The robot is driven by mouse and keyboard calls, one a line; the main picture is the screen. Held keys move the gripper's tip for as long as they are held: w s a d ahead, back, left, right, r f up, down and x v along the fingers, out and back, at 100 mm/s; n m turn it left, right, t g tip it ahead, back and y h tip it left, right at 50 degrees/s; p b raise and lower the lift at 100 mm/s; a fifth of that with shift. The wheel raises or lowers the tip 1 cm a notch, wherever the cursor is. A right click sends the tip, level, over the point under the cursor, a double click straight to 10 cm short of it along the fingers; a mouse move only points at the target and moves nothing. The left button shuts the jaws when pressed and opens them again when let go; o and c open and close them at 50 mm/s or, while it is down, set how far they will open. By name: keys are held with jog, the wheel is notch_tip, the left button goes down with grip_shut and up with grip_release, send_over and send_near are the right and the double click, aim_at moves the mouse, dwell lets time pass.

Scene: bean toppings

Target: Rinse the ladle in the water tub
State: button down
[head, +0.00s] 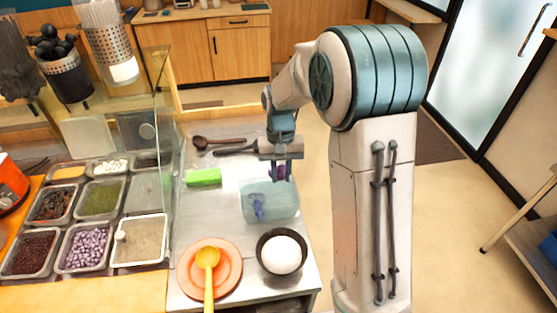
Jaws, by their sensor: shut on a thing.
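The water tub (284,208) is a translucent bluish box on the metal counter, to the right of the middle. My gripper (281,175) points down over the tub's back edge. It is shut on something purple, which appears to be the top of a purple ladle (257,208). A purple part of it shows inside the tub, through the wall or water. The stretch between the jaws and that part is hard to make out. A yellow ladle (208,265) lies across an orange plate (229,281) at the front.
A dark bowl with a white round content (283,254) stands in front of the tub. A green block (203,177) lies left of it. Dark utensils (213,142) lie behind. Several topping trays (88,246) and a glass guard (160,150) stand left.

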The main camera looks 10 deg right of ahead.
jog(key=shift+a+f+b, duration=0.1)
jog(key=shift+f+b, duration=0.25)
jog(key=shift+f, duration=0.35)
notch_tip(320, 180, down, 11)
jog(key=s+t+b, duration=0.1)
jog(key=b, duration=0.9)
jog(key=shift+s+r, duration=0.1)
jog(key=shift+r, duration=0.05)
